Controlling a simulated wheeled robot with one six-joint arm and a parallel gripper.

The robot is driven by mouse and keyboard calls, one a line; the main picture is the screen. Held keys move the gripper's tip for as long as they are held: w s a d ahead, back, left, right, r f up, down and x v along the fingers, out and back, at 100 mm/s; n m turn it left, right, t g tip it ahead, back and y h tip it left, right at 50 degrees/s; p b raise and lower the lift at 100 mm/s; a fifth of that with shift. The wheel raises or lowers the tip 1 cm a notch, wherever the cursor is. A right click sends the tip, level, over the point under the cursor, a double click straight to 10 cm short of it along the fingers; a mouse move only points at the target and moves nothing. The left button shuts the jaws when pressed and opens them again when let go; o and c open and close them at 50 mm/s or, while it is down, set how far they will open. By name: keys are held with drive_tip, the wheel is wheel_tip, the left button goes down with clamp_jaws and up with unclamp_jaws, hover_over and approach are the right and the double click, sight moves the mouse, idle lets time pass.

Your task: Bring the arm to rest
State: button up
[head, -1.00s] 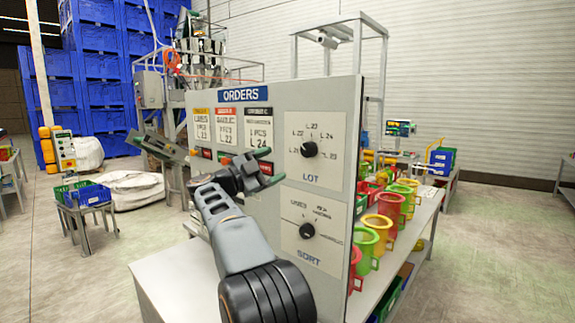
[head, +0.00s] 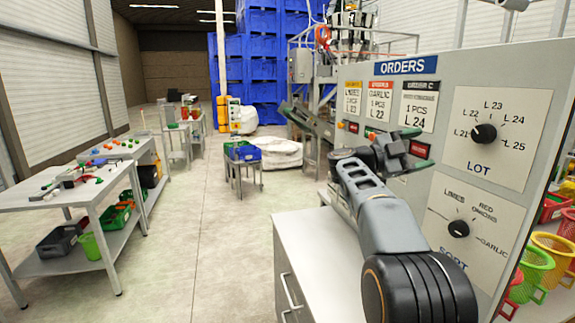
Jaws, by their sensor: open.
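My gripper (head: 405,150) is at the end of my dark grey arm, in front of the lower left part of the grey ORDERS panel (head: 405,68). Its jaws are open, with green-tipped fingers and nothing between them. I cannot tell whether it touches the panel. The arm reaches up and left from the bottom of the head view. The LOT knob (head: 484,134) and the SORT knob (head: 458,229) are to the right of the gripper, apart from it.
A grey cabinet (head: 305,235) stands below the arm. Red, yellow and green baskets (head: 535,268) are at the right edge. A white workbench (head: 70,190) with small items is at the left. Open floor (head: 195,230) lies between. A blue crate (head: 243,151) sits on a stand.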

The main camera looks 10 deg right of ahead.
drive_tip(key=w+a+f+n+t+y, duration=0.2)
drive_tip(key=w+n+t, duration=0.5)
drive_tip(key=t, duration=0.3)
drive_tip(key=w+a+f+n+t+y, duration=0.3)
drive_tip(key=w+n+t, duration=0.4)
drive_tip(key=t, duration=0.2)
drive_tip(key=s+a+f+n+y, duration=0.1)
drive_tip(key=a+f+n+y, duration=0.95)
drive_tip(key=a+y, duration=0.2)
drive_tip(key=s+a+f+n+g+y, duration=0.2)
drive_tip(key=s+a+f+g, duration=0.1)
drive_tip(key=s+f, duration=0.35)
drive_tip(key=s+a+f+n+g+y, duration=0.2)
drive_tip(key=s+a+f+g, duration=0.1)
drive_tip(key=s+f, duration=0.4)
drive_tip(key=s+f+n+g, duration=0.1)
drive_tip(key=s+g, duration=0.1)
drive_tip(key=s, duration=0.7)
drive_tip(key=s+a+f+n+g+h, duration=0.1)
drive_tip(key=s+f+g, duration=0.1)
drive_tip(key=s, duration=0.7)
